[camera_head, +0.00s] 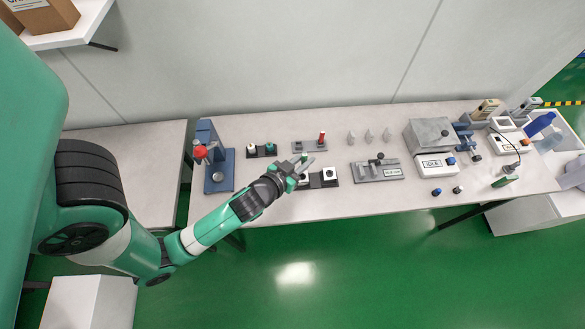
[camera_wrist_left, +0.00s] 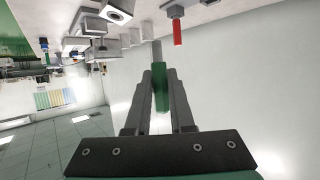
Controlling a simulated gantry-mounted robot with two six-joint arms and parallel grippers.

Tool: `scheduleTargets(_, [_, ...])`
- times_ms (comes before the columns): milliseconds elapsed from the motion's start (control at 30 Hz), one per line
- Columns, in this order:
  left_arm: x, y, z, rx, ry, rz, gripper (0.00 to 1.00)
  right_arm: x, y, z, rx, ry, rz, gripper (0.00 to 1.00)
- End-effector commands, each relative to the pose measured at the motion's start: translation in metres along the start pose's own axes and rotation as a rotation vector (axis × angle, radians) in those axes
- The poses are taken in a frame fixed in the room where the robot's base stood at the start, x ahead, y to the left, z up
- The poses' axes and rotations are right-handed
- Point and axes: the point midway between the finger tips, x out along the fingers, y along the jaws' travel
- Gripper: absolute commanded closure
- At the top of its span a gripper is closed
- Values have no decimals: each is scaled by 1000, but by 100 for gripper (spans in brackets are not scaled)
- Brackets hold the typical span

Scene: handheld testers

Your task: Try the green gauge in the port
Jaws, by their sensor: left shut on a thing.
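My left gripper (camera_head: 299,166) is shut on the green gauge, a green handle (camera_wrist_left: 161,88) with a grey pin (camera_wrist_left: 157,51) pointing away from the fingers in the left wrist view. In the head view the gripper is over the middle of the table and mostly hides the gauge. The likely port, a white square block with a dark round hole (camera_head: 330,174), sits on a dark base just right of the gripper; a similar block (camera_wrist_left: 116,11) shows at the top of the wrist view. The gauge is apart from it. My right gripper is out of view.
A red gauge (camera_head: 322,137) stands in a grey holder (camera_head: 298,147) behind the gripper. A blue press (camera_head: 219,170) with a red knob is at left. A grey fixture (camera_head: 365,172), several pale cones and an instrument labelled IDLE (camera_head: 436,165) are at right.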

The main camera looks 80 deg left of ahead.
Motion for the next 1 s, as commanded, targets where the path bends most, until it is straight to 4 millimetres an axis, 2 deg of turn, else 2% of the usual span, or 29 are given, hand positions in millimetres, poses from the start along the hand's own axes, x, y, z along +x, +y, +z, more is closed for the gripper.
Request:
scheduleTargets(367, [-2,0,-2,1,-2,1,100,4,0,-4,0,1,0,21])
scheduleTargets(800, [13,0,34,2,-1,1,100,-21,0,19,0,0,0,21])
scheduleTargets(1000, [17,0,44,2,-1,1,100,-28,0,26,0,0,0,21])
